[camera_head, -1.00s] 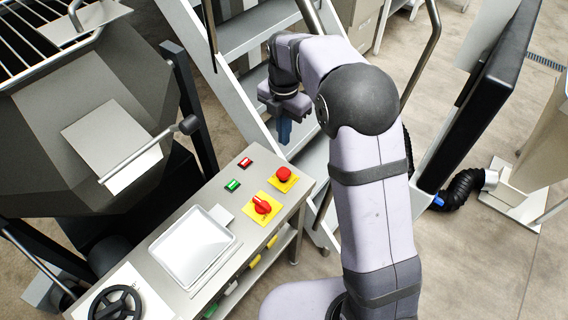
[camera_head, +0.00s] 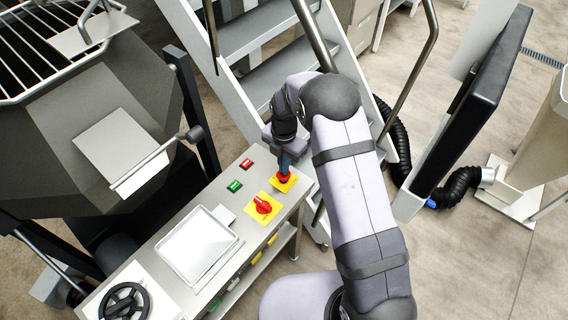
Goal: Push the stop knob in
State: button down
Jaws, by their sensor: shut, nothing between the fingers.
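The red stop knob (camera_head: 283,178) sits on a yellow square plate (camera_head: 291,186) at the far right corner of the grey panel top. My gripper (camera_head: 285,171) is shut and points down at the knob, its blue fingertips right over it and seeming to touch it. The fingers hide the knob's upper part. I cannot tell how far in the knob is.
A red rotary switch (camera_head: 263,205) on a yellow plate is nearby to the left. A green button (camera_head: 234,186) and a red button (camera_head: 246,163) lie farther left. A white tray (camera_head: 196,246) and black handwheel (camera_head: 124,303) share the panel. Metal stairs (camera_head: 262,80) stand behind.

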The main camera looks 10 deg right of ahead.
jog(key=shift+f, duration=0.15)
notch_tip(320, 180, down, 2)
jog(key=shift+s+b, duration=0.1)
jog(key=shift+b, duration=0.85)
jog(key=shift+s, duration=0.25)
jog(key=shift+f, duration=0.1)
jog(key=shift+d, duration=0.1)
jog(key=shift+w+r+p, duration=0.15)
jog(key=shift+r+p, duration=0.55)
jog(key=shift+r, duration=0.15)
notch_tip(320, 180, up, 14)
jog(key=b, duration=0.1)
jog(key=shift+w+f, duration=0.15)
